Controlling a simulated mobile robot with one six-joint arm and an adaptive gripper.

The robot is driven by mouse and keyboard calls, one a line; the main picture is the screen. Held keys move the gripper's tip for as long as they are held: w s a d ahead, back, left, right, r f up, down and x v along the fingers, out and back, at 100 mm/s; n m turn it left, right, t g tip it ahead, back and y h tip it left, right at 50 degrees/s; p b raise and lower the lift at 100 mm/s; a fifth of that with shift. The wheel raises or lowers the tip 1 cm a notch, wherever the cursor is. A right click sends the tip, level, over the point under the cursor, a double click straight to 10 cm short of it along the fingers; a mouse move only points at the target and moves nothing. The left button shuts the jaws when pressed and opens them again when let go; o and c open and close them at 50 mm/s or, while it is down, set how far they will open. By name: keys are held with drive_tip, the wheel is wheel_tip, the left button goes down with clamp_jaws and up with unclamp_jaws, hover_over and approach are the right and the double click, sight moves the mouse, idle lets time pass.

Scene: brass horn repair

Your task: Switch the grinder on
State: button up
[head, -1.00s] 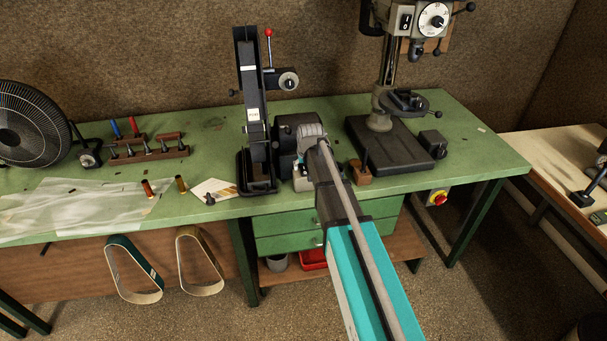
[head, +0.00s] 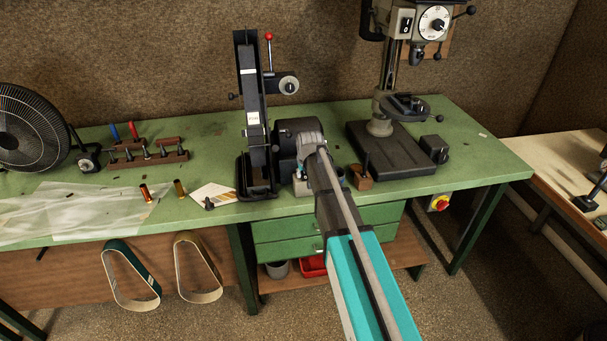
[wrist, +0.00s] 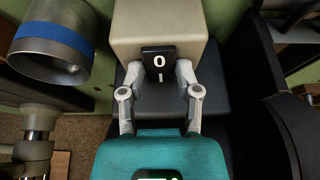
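The belt grinder (head: 252,110) stands on the green bench, its black belt arm upright and its dark motor housing (head: 298,128) to the right. In the wrist view, a black rocker switch (wrist: 158,60) marked O and I sits on the front of a beige box (wrist: 165,25). My gripper (wrist: 160,70) is open, its two pale fingers apart on either side of the switch, tips close to the box face. Whether they touch it I cannot tell. In the head view my arm largely hides the gripper and the switch.
A drill press (head: 385,125) stands to the right, with a small wooden block (head: 361,177) between it and my arm. A fan (head: 30,128) and a rack of tools (head: 145,153) are at the left. A red and yellow emergency stop (head: 438,203) hangs below the bench edge.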

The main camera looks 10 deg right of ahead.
clamp_jaws()
drive_tip(key=shift+w+r+g+p, duration=0.15)
drive_tip(key=shift+w+g+p, duration=0.15)
drive_tip(key=shift+g+p, duration=0.4)
drive_tip(key=shift+w+g, duration=0.2)
drive_tip(key=shift+g, duration=1.3)
drive_tip(key=shift+s, duration=0.1)
drive_tip(key=o, duration=0.6)
unclamp_jaws()
